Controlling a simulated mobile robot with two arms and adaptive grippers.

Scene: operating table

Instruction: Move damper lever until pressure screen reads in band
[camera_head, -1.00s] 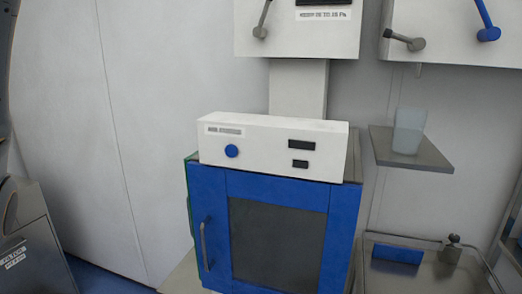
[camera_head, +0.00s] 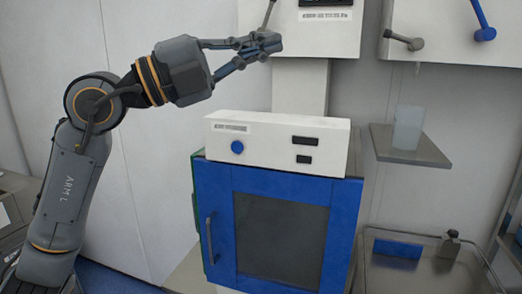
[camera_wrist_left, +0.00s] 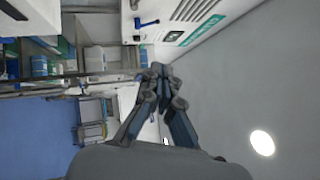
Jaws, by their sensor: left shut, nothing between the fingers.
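A white box (camera_head: 345,38) at the top centre of the head view carries a dark screen (camera_head: 325,3), cut off by the frame edge. A printed label (camera_head: 325,15), too small to read fully, sits below the screen. A grey lever (camera_head: 268,14) slants on the box's left part, its lower end hidden behind my left gripper (camera_head: 272,43). That gripper is shut and empty, in front of the box's lower left corner in the picture; I cannot tell whether it touches the lever. In the left wrist view its fingers (camera_wrist_left: 160,75) are together. My right gripper is out of view.
A second white box (camera_head: 450,35) at the upper right has a grey lever (camera_head: 403,42) and a blue lever (camera_head: 482,20). A blue cabinet (camera_head: 210,190) with a white control unit (camera_head: 225,146) stands below. A cup (camera_head: 407,127) rests on a shelf (camera_head: 430,152).

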